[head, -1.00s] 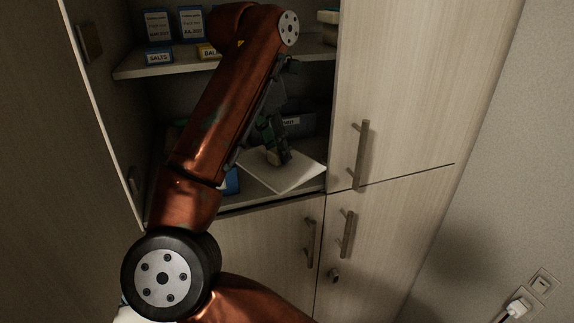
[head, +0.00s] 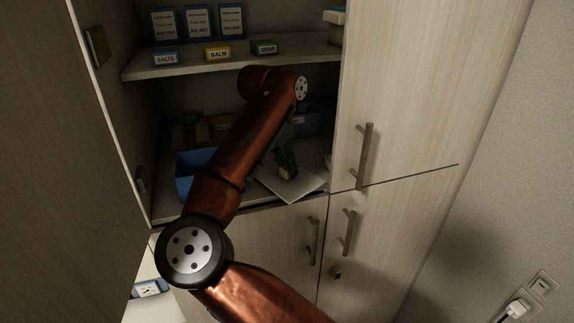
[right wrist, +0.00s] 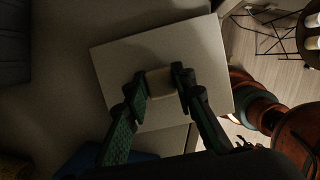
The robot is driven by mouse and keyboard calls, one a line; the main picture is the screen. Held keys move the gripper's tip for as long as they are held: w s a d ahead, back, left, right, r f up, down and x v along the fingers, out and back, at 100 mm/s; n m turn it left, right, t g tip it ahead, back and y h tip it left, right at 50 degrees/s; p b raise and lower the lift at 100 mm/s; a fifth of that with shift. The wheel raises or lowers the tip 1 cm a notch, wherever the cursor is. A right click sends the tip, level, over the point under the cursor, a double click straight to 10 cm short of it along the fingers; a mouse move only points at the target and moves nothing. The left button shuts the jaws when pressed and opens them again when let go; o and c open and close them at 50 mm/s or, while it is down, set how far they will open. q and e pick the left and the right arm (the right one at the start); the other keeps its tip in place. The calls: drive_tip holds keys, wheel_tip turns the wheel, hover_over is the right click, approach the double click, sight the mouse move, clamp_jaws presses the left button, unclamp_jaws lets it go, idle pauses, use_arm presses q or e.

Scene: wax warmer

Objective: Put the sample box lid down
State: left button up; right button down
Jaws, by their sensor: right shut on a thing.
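The lid is a pale square plate (head: 297,190) with a small block-like knob in its middle. It is at the front edge of the cabinet's lower shelf (head: 165,212). My right gripper (head: 287,172) is shut on the knob from above. In the right wrist view, the two green-and-black fingers (right wrist: 160,82) press the knob from both sides, and the lid (right wrist: 112,65) spreads out around it. I cannot tell whether the lid touches the shelf. My left gripper is not in view.
An open blue box (head: 184,184) stands left of my arm on the lower shelf. A dark grey box (head: 312,122) is behind the lid. A cabinet door with a handle (head: 366,156) stands close on the right.

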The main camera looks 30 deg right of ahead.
sight(277, 181)
drive_tip(key=shift+f, duration=0.2)
drive_tip(key=c, duration=2)
unclamp_jaws()
drive_tip(key=o, duration=0.4)
drive_tip(key=shift+r, duration=0.1)
drive_tip(key=shift+r, duration=0.25)
drive_tip(key=v, duration=1.1)
drive_tip(key=shift+a+r, duration=0.15)
drive_tip(key=shift+r, duration=0.2)
